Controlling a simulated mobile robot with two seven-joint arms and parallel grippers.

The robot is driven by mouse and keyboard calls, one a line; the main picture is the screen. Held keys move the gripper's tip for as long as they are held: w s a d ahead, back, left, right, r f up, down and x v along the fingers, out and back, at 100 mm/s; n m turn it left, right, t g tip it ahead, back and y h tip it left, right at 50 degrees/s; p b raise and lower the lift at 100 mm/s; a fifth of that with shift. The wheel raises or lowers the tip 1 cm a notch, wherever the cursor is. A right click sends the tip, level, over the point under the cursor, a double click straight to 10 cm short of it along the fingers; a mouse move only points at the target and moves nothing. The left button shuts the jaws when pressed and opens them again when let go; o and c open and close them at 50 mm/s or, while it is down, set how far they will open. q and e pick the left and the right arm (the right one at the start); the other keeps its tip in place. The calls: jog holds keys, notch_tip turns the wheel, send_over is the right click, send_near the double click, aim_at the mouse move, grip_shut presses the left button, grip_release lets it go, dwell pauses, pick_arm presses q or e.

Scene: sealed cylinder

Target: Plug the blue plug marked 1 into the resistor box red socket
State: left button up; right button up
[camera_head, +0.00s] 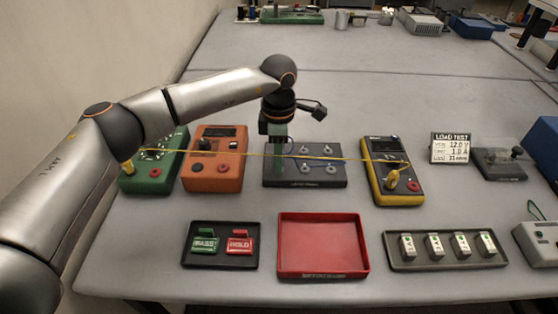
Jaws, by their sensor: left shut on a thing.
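The dark grey box (276,179) in the middle of the table has several round light posts on top and a short blue lead (316,166) across it. Its front label is too small to read, so I cannot tell for sure that it is the resistor box. My left gripper (279,148) points straight down over the left part of this box. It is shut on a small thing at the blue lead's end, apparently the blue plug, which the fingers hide. The mark 1 and a red socket under the fingers cannot be seen. My right gripper is not in view.
A yellow lead (345,158) stretches past my fingers between the green meter (137,182) and the yellow meter (394,195). An orange box (212,177) stands left. In front are a badge tray (218,260), a red tray (322,262) and a dark tray (445,258).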

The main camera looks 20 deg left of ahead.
pick_arm(q)
grip_shut()
jog(key=shift+r, duration=0.15)
dwell(0.9)
jog(key=shift+r+p, duration=1.85)
jog(key=shift+r, duration=1.05)
jog(key=shift+a, duration=0.1)
